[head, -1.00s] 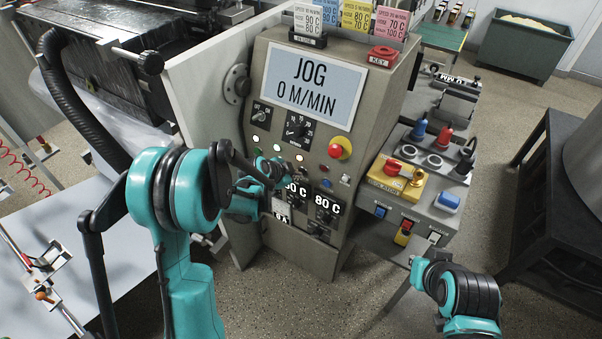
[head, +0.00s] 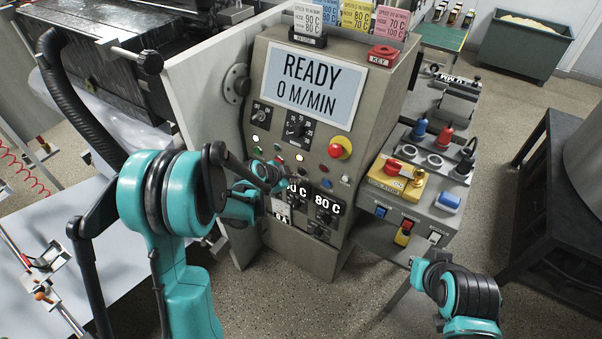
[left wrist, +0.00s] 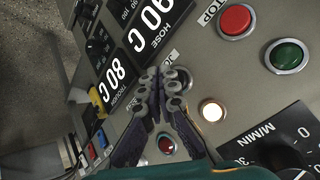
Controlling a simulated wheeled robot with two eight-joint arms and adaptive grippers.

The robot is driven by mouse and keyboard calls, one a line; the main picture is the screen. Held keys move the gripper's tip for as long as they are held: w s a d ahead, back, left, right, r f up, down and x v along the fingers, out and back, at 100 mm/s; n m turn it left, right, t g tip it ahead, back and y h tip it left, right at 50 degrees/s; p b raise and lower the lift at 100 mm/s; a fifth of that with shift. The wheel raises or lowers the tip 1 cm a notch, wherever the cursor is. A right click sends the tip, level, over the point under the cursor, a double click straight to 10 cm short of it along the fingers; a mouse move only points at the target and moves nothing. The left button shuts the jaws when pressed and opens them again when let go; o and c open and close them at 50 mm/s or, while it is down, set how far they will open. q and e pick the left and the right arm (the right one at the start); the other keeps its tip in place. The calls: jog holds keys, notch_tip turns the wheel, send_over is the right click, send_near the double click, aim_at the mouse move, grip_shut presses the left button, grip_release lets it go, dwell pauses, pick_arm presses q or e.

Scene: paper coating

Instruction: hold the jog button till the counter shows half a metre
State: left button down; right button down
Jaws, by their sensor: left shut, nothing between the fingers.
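The control cabinet's display (head: 314,82) reads READY, 0 M/MIN. A small white counter (head: 281,216) low on the panel seems to read 0.1, though its digits are tiny and partly cut off. My left gripper (head: 287,183) is at the panel's button row, its fingers shut and empty. In the left wrist view the shut fingertips (left wrist: 163,80) are in front of a dark round button (left wrist: 184,77) beside a partly hidden label starting "JO". I cannot tell whether they touch it.
In the left wrist view a red stop button (left wrist: 235,19), a green button (left wrist: 287,56) and a lit white lamp (left wrist: 212,110) are close by. A red emergency knob (head: 339,148) sits right of the buttons. A side console (head: 440,205) with a yellow isolator stands at right.

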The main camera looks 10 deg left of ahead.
pick_arm(q)
jog(key=s, duration=0.1)
jog(key=s+a, duration=0.1)
jog(key=s, duration=0.2)
jog(key=shift+s+a+b, duration=0.3)
jog(key=shift+s+a, duration=0.05)
jog(key=shift+s, duration=0.05)
jog(key=shift+r, duration=0.1)
dwell(0.4)
jog(key=s+r+n+y, duration=0.1)
jog(key=s+r+n, duration=0.5)
jog(key=s, duration=0.5)
jog(key=s+r+n+y, duration=0.2)
jog(key=s+r+n, duration=0.4)
jog(key=s, duration=0.6)
jog(key=shift+s+d+g+y, duration=0.15)
jog(key=shift+d+g+y, duration=0.15)
jog(key=shift+d+g, duration=0.1)
